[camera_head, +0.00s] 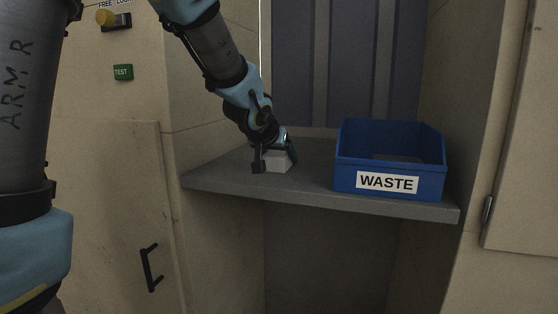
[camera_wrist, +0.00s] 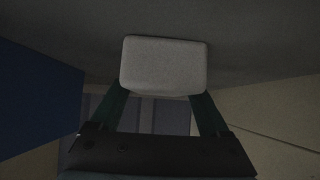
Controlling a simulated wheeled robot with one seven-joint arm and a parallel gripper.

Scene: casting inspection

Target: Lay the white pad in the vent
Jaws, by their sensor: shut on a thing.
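The white pad (camera_wrist: 164,66) is a pale block with rounded corners, held between the fingers of my gripper (camera_wrist: 163,97) in the wrist view. In the head view, my gripper (camera_head: 272,160) is low over the left part of the grey shelf, shut on the pad (camera_head: 277,162). The pad is at or just above the shelf surface; I cannot tell whether it touches. My wrist and fingers hide part of it. I cannot make out a vent for certain in either view.
A blue bin (camera_head: 345,178) labelled WASTE stands on the right of the grey shelf (camera_head: 310,194). Walls close in the shelf on both sides, with a ribbed panel (camera_head: 345,70) behind. A green TEST button (camera_head: 123,72) and a yellow knob (camera_head: 105,17) are on the left wall.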

